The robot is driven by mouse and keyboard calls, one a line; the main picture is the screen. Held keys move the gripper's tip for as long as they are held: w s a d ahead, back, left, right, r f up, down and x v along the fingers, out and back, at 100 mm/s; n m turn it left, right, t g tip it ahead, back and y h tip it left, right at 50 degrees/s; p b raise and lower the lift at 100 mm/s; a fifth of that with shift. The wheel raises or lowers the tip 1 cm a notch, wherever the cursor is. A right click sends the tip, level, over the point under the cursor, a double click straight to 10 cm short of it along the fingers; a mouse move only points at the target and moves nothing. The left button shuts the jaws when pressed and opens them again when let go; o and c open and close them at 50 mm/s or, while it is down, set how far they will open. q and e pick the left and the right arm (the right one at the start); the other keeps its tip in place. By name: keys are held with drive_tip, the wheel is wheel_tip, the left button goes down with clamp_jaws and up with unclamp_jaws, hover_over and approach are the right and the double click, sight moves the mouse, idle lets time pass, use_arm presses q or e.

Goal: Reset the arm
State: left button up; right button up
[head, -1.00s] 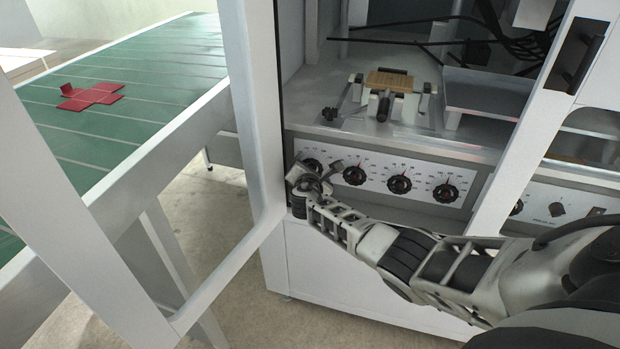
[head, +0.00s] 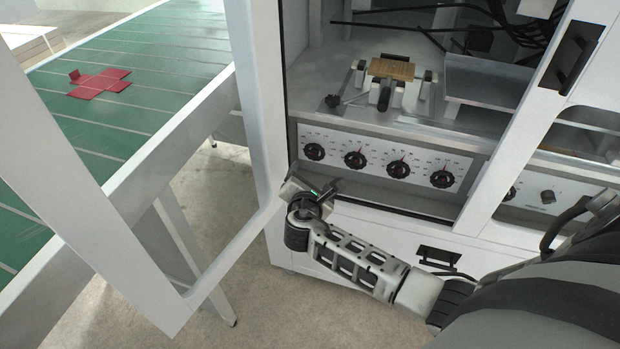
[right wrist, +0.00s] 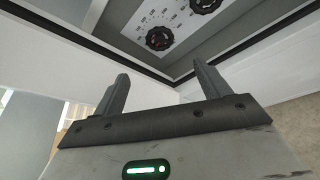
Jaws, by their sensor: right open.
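My right arm reaches in from the lower right in the head view. Its gripper (head: 318,190) is below the control panel (head: 375,165), beside the open cabinet door frame (head: 262,135). The right wrist view shows its two fingers (right wrist: 163,82) spread apart with nothing between them. The panel has several black dials, among them the leftmost dial (head: 314,151); one dial (right wrist: 158,39) shows beyond the fingers in the right wrist view. The gripper looks apart from the dials. My left gripper is not in view.
A green conveyor (head: 140,75) with a red cross-shaped blank (head: 100,83) lies at the left. A metal fixture with a brown block (head: 391,69) stands inside the machine. The white door frame stands close to my right gripper. Bare floor (head: 240,225) shows between.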

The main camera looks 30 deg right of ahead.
idle(0.4)
drive_tip(key=s+a+f+m+g+y, duration=0.2)
drive_tip(key=s+a+f+m+y, duration=0.5)
drive_tip(key=s, duration=0.3)
drive_tip(key=s+a+r+m+t+y, duration=0.1)
drive_tip(key=s+a+r+m+y, duration=0.3)
drive_tip(key=s+a+m, duration=0.4)
drive_tip(key=s+m, duration=0.4)
drive_tip(key=shift+s+a+r+y, duration=0.15)
drive_tip(key=shift+s+a+y, duration=0.1)
drive_tip(key=shift+y, duration=0.05)
